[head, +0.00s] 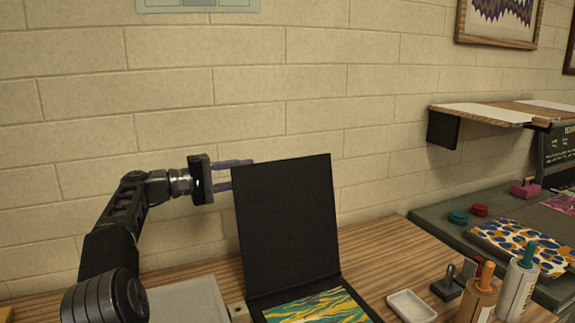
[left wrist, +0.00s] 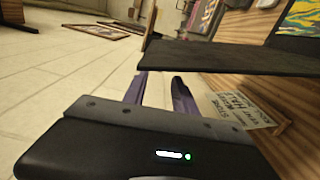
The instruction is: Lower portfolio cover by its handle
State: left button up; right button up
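The black portfolio cover (head: 285,220) stands nearly upright in the head view, hinged at its bottom edge. A teal and yellow marbled sheet (head: 318,307) lies in the portfolio at its foot. My left gripper (head: 238,173) is at the cover's upper left corner, its two purple fingers apart with nothing seen between them. The lower fingertip meets or passes behind the cover's left edge; contact cannot be told. In the left wrist view the cover (left wrist: 225,60) is a dark slab just beyond the open fingers (left wrist: 158,84). I cannot make out the handle. My right gripper is not in view.
A white dish (head: 411,306), a black stamp-like tool (head: 446,284) and bottles (head: 476,298) stand right of the portfolio. A pale grey tray (head: 188,301) lies to its left. A brick wall rises behind. A wooden shelf (head: 490,115) juts out at right.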

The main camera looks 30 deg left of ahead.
aim_at(272, 170)
pick_arm(q)
jog(key=shift+s, duration=0.15)
jog(key=shift+x, duration=3.9)
jog(key=shift+c, duration=0.4)
jog(key=c, duration=0.6)
grip_shut()
jog(key=shift+f, duration=0.15)
